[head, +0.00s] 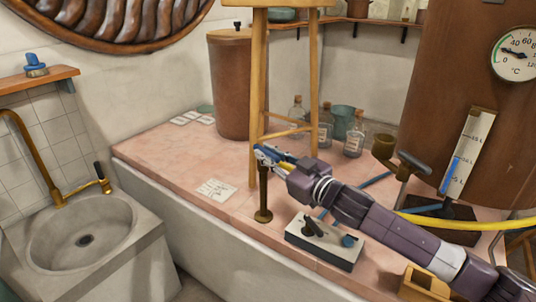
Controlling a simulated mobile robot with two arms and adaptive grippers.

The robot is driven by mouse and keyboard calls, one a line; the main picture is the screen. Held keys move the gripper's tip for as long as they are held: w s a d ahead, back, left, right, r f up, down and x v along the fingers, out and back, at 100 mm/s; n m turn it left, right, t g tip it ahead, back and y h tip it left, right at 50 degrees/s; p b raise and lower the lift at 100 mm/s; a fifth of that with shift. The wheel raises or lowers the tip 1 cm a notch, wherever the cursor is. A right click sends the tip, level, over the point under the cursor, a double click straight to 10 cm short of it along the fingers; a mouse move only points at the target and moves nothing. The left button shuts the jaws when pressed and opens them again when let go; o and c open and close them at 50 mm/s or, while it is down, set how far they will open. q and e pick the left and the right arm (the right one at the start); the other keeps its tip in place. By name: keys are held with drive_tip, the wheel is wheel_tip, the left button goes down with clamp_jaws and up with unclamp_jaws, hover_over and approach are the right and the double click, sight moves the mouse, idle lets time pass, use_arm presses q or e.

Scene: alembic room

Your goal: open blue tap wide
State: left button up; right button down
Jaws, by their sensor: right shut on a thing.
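The blue tap (264,192) is a brass upright post on a round foot, standing on the pink tiled bench. A blue part shows at its top, mostly covered by my right gripper (266,155). My right arm comes in from the lower right, and its gripper is shut on the blue tap handle at the top of the post. The fingers hide much of the handle, so its exact angle cannot be told. My left gripper is not in view.
A wooden stool (258,90) stands just behind the gripper. A grey box with a lever (323,240) sits below my forearm. A yellow hose (455,223) crosses the arm at right, near the copper boiler (450,85). A stone sink (85,240) is at left.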

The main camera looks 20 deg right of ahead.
drive_tip(key=shift+a+m+h, duration=0.1)
drive_tip(key=shift+m+h, duration=0.2)
drive_tip(key=shift+h, duration=0.1)
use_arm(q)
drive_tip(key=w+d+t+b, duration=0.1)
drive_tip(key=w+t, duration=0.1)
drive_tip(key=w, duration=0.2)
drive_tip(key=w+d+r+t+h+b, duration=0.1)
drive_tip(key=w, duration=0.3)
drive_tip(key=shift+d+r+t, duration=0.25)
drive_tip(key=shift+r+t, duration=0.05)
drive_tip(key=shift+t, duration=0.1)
use_arm(e)
drive_tip(key=m+h, duration=0.2)
drive_tip(key=h, duration=0.2)
drive_tip(key=a+m+h, duration=0.1)
drive_tip(key=m+h, duration=0.2)
drive_tip(key=h, duration=0.1)
drive_tip(key=m+h, duration=0.3)
drive_tip(key=h, duration=0.2)
drive_tip(key=shift+a, duration=0.15)
drive_tip(key=c, duration=1.9)
unclamp_jaws()
drive_tip(key=shift+r, duration=0.1)
